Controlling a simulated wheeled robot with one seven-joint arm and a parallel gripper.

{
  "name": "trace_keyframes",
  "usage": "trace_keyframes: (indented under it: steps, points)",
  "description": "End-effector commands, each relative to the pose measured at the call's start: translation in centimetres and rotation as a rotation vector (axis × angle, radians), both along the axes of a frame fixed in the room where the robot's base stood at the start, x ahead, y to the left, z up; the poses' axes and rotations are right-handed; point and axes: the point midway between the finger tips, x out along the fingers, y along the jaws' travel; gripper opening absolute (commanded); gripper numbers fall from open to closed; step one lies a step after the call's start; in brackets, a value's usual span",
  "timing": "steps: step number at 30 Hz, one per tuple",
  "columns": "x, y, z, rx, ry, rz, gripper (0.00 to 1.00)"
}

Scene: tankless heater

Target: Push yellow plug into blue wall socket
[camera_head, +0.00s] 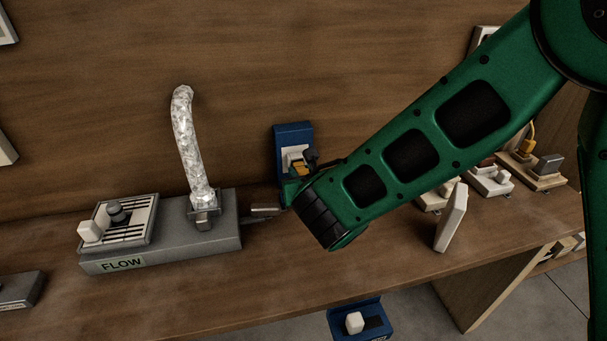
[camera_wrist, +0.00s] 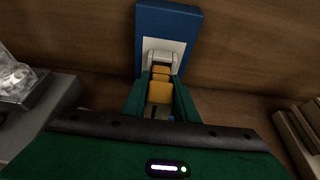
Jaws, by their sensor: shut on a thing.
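The blue wall socket (camera_head: 292,137) with a pale face plate is mounted on the wooden back wall, near the middle of the head view. It also shows at the top centre of the wrist view (camera_wrist: 168,22). The yellow plug (camera_wrist: 159,92) is between the green fingers of my gripper (camera_wrist: 158,100), which is shut on it. The plug points at the socket's face plate and lines up with it in the wrist view. Whether its tip is inside the socket cannot be told. In the head view my arm hides most of the gripper, and only a little of the yellow plug (camera_head: 297,168) shows.
A grey FLOW unit (camera_head: 190,250) with a silver flexible hose (camera_head: 187,140) stands left of the socket on the wooden bench. A white upright panel (camera_head: 451,218) and several small switch blocks stand to the right. A blue device (camera_head: 343,322) sits below the bench's front edge.

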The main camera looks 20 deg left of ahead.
Motion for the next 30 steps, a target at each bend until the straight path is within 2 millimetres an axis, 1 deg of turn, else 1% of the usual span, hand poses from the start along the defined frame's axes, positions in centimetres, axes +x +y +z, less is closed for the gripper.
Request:
trace_keyframes:
  steps: [21,22,24,30]
  points:
    - [1.4,0.8,0.0,0.0,-0.001,-0.001,0.0]
    - [1.4,0.8,0.0,0.001,-0.001,0.0,0.33]
    - [1.3,0.8,0.0,0.001,-0.001,0.0,0.48]
    - [1.2,1.0,0.1,0.004,0.0,0.003,0.48]
